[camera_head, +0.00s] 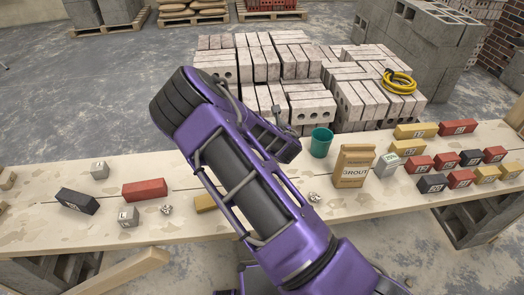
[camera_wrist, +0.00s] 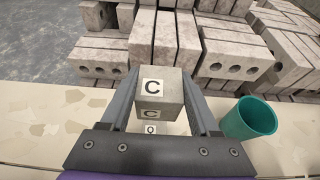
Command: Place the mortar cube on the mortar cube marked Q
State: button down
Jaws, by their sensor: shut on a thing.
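My gripper (camera_wrist: 158,105) is shut on a grey mortar cube marked C (camera_wrist: 160,85), with the letter on its top and near faces. I cannot tell whether the two touch. In the head view my arm covers the held cube and the Q cube.
A teal cup (camera_wrist: 250,118) stands close to the right of my gripper; it also shows in the head view (camera_head: 321,142). A grout bag (camera_head: 354,166) and several coloured bricks stand further right. Grey cubes (camera_head: 99,169) (camera_head: 128,216) and a red brick (camera_head: 145,190) lie left.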

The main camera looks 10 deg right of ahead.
jog(key=shift+f+b, duration=0.8)
jog(key=shift+f, duration=4.2)
jog(key=shift+c, duration=0.6)
grip_release()
jog(key=shift+r, duration=0.15)
jog(key=shift+r+p, duration=0.25)
jog(key=shift+p, duration=0.2)
jog(key=v, duration=1.2)
jog(key=shift+f, duration=0.15)
